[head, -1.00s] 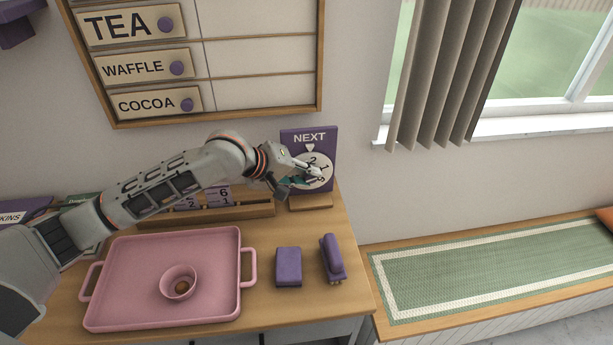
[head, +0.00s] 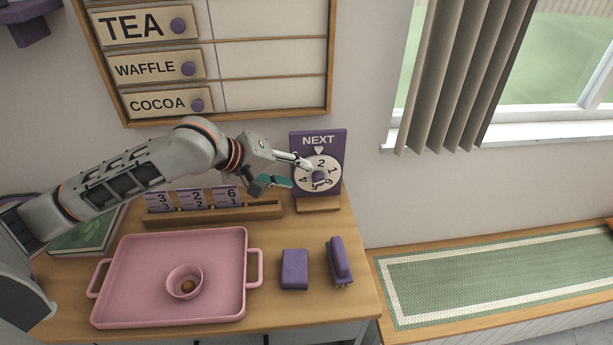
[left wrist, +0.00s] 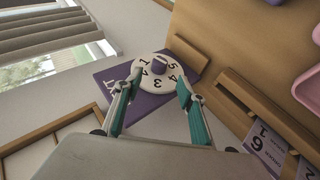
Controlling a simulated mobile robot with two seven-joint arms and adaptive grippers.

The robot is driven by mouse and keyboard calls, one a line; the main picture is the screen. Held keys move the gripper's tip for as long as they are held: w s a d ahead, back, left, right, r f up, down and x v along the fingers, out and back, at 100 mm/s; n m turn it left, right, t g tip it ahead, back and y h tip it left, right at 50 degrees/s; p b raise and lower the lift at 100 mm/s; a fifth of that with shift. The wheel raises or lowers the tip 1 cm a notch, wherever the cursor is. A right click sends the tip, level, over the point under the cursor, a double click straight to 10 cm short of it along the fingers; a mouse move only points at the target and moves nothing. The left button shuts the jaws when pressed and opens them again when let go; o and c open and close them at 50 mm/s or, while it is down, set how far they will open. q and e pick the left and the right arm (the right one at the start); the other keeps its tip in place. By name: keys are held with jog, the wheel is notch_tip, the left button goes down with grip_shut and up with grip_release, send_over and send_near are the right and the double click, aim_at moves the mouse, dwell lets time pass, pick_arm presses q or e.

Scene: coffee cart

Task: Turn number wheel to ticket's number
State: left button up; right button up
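The white number wheel (head: 319,184) is on a purple NEXT board (head: 336,146) at the table's back right. The 2 is at the top, under the white pointer. Its purple knob (head: 319,176) faces me. My left gripper (head: 301,174) is open, just in front and left of the wheel. In the left wrist view, the knob (left wrist: 160,67) shows between the spread fingertips (left wrist: 160,82), seemingly clear of both. Tickets stand in a wooden rack (head: 215,215), showing 3, 2 and 6 (head: 230,193). The 6 ticket (left wrist: 264,142) also shows in the left wrist view. My right gripper is out of view.
A pink tray (head: 130,262) holding a pink cup (head: 184,281) stands at the front. A purple block (head: 294,269) and a purple stapler-like object (head: 338,260) lie right of it. A menu board (head: 230,118) hangs above. A green book (head: 85,236) lies at left.

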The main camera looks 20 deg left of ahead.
pick_arm(q)
jog(key=v, duration=0.3)
jog(key=shift+s+a+r, duration=0.15)
jog(key=shift+s, duration=0.05)
